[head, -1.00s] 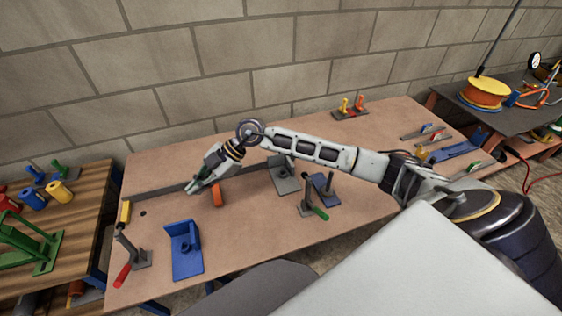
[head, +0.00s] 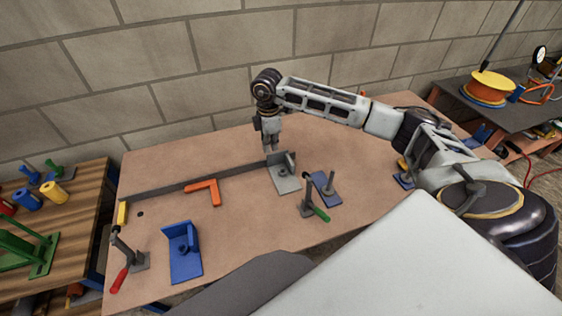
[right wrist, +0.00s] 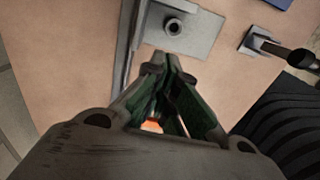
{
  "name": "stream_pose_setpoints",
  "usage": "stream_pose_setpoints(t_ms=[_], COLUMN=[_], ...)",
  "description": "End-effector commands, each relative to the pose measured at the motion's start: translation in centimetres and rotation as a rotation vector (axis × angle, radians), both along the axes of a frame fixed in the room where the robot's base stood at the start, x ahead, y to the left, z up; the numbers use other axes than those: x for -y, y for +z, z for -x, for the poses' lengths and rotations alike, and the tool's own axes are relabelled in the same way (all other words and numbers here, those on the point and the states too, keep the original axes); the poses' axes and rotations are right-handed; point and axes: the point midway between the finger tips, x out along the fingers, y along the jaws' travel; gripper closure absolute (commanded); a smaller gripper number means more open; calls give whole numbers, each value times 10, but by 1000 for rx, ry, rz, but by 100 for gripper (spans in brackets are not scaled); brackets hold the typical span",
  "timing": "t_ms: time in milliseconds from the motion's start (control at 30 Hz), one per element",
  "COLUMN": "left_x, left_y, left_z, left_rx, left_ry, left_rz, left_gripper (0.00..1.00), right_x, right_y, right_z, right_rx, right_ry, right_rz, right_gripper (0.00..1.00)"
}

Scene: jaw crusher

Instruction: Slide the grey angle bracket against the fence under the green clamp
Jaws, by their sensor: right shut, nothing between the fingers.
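The grey angle bracket (head: 286,183) stands on the table with its upright plate toward the back, by the right end of the long dark fence strip (head: 160,192). Whether it touches the fence is hard to tell. The green-handled clamp (head: 309,203) stands just in front and to the right of the bracket. My right gripper (head: 270,147) points down at the bracket's back edge, shut and empty. In the right wrist view its closed fingertips (right wrist: 169,62) are close to the bracket (right wrist: 197,32); contact is unclear. My left gripper is out of view.
A blue plate with a post (head: 327,188) lies right of the clamp. An orange square (head: 204,191) lies along the fence. A blue angle bracket (head: 184,255) and red-handled clamp (head: 128,257) stand at the left. The back of the table is mostly clear.

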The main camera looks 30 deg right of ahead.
Motion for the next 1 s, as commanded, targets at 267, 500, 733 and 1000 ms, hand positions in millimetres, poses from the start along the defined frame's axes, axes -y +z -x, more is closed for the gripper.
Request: stream_pose_setpoints(t_ms=[267, 500, 733, 1000], left_x=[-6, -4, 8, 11], left_y=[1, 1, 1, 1], left_z=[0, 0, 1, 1], left_rx=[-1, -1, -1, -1], left_ry=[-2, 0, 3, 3], left_rz=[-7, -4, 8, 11], left_gripper=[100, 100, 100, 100], right_x=[-1, -1, -1, -1], right_y=[-1, -14, -40, -75], right_z=[0, 0, 1, 1], right_rx=[-1, -1, -2, -1], right_ry=[2, 3, 1, 2], right_rz=[-2, -3, -3, -3], right_gripper=[100, 100, 100, 100])
